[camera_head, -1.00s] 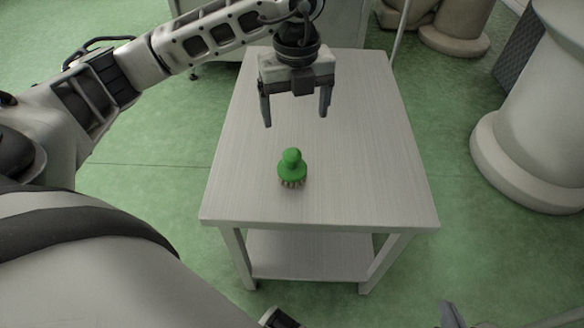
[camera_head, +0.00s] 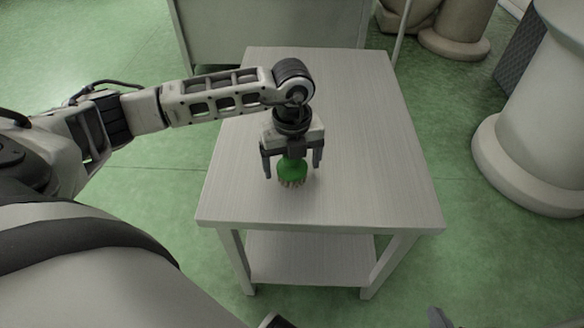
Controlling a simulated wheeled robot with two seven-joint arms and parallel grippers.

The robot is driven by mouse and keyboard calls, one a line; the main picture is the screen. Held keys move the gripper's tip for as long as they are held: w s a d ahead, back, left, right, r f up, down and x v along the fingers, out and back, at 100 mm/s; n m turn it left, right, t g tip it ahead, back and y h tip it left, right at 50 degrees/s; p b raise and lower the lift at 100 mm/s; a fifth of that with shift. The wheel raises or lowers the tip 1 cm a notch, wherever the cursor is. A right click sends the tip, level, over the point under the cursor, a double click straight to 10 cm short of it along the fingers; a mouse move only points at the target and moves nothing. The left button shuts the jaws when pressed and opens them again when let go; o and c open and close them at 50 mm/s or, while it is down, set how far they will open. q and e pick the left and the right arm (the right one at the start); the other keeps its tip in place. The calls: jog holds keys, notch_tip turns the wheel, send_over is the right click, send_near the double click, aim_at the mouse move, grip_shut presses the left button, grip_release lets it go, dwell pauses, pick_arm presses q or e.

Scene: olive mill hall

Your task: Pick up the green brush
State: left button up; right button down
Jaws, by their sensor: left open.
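The green brush (camera_head: 292,171) stands upright on the pale wooden table (camera_head: 370,190), knob up and bristles down. My left gripper (camera_head: 292,171) is right above and around it, fingers pointing down. One finger is on each side of the brush, with a gap visible on both sides. The gripper is open, and its palm hides the top of the knob. At the bottom edge, small grey parts (camera_head: 438,318) show, which may belong to my right gripper; its fingers cannot be made out.
The table top is otherwise bare, with a lower shelf (camera_head: 310,258) beneath. A large pale column-like object (camera_head: 540,120) stands on the green floor to the right. A grey cabinet (camera_head: 270,30) stands behind the table, and brown stone-like shapes (camera_head: 455,35) are at the back right.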

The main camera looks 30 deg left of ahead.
pick_arm(q)
jog(key=shift+f, duration=0.2)
jog(key=c, duration=1.1)
jog(key=shift+c, duration=0.2)
jog(key=shift+r, duration=0.1)
